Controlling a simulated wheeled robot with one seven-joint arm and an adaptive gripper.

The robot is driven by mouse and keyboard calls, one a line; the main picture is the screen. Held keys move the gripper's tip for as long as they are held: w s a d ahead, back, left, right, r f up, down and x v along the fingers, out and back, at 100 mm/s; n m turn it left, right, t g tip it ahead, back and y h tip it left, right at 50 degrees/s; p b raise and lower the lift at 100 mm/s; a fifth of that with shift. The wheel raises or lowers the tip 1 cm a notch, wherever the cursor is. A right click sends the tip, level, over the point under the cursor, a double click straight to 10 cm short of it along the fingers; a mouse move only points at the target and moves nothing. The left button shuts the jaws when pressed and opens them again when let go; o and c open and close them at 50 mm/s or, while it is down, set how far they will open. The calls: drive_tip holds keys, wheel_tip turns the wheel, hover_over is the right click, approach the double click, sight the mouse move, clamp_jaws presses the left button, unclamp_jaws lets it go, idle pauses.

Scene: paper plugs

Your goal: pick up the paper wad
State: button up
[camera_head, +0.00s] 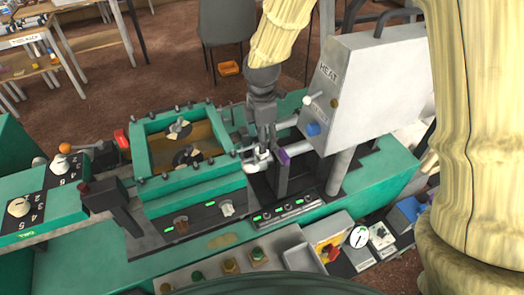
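A small whitish crumpled lump, which looks like the paper wad (227,208), sits on a dark strip at the front of the green machine, beside a small green light. My gripper (262,150) hangs down from the yellow-sleeved arm, above and to the right of the lump and apart from it. Its dark fingers are close to a pale pipe fitting (256,162) behind the dark upright post. The fingers are small and overlap the machine parts, so I cannot tell whether they are open or shut. I see nothing clearly held.
A brown lump (181,221) sits left of the whitish one. A green-framed basin (190,185) stands behind both. A dark post with a purple top (282,173) and a large white box marked HEAT (365,85) stand right. Several small knobs (230,265) line the front.

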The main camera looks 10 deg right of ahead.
drive_tip(key=shift+d+f+p, duration=0.15)
drive_tip(key=shift+f+p, duration=0.55)
drive_tip(key=shift+f, duration=0.65)
drive_tip(key=shift+d+f+p, duration=0.1)
drive_tip(key=shift+f+p, duration=0.6)
drive_tip(key=shift+f, duration=0.6)
drive_tip(key=c, duration=0.8)
